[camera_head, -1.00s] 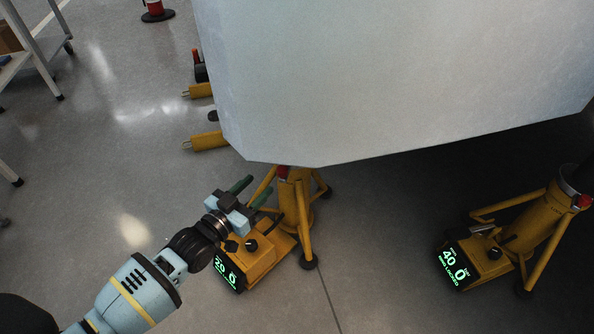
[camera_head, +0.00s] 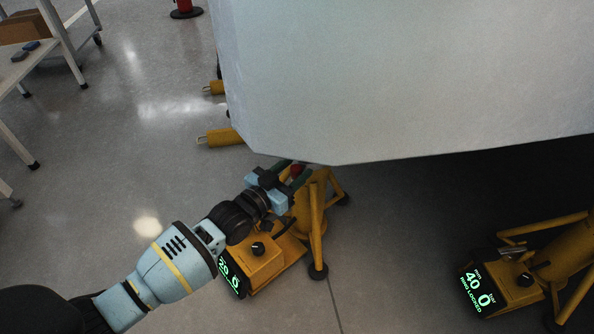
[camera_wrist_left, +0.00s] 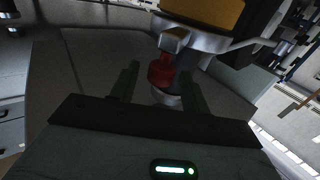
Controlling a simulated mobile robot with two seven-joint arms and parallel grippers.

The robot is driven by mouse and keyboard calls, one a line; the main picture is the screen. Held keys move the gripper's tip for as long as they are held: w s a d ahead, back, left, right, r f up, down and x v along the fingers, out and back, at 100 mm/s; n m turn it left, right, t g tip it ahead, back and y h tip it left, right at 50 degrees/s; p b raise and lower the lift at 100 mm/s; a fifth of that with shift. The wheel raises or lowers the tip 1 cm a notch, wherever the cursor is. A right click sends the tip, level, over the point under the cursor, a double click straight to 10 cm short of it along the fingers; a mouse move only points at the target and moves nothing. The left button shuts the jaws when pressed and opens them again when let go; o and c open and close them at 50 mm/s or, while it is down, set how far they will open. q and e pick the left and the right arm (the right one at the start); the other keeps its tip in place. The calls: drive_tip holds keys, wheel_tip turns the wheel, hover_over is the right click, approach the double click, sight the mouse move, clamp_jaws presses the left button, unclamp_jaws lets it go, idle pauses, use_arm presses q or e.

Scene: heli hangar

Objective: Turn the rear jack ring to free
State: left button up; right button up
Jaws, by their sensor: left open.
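A yellow tripod jack (camera_head: 315,215) stands under the pale aircraft body, with a control box (camera_head: 262,262) whose green display is partly covered by my arm. My left gripper (camera_head: 293,170) is open at the top of this jack, its dark green fingers pointing at a red part (camera_head: 298,169). In the left wrist view the red tab (camera_wrist_left: 160,72) sits between the open fingers, under a metal collar (camera_wrist_left: 190,38); contact cannot be told. A second yellow jack (camera_head: 565,262) stands at the right; its display (camera_head: 478,290) reads 40, 0 and "RING LOCKED". My right gripper is not in view.
The pale aircraft body (camera_head: 400,80) hangs low over both jack heads. Yellow bars (camera_head: 220,137) stick out at its left edge. A white shelf or trolley (camera_head: 60,45) with a box stands at the upper left. Floor between the jacks is clear.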

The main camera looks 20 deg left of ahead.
use_arm(q)
drive_tip(key=shift+w+d, duration=0.15)
drive_tip(key=shift+w, duration=0.35)
clamp_jaws()
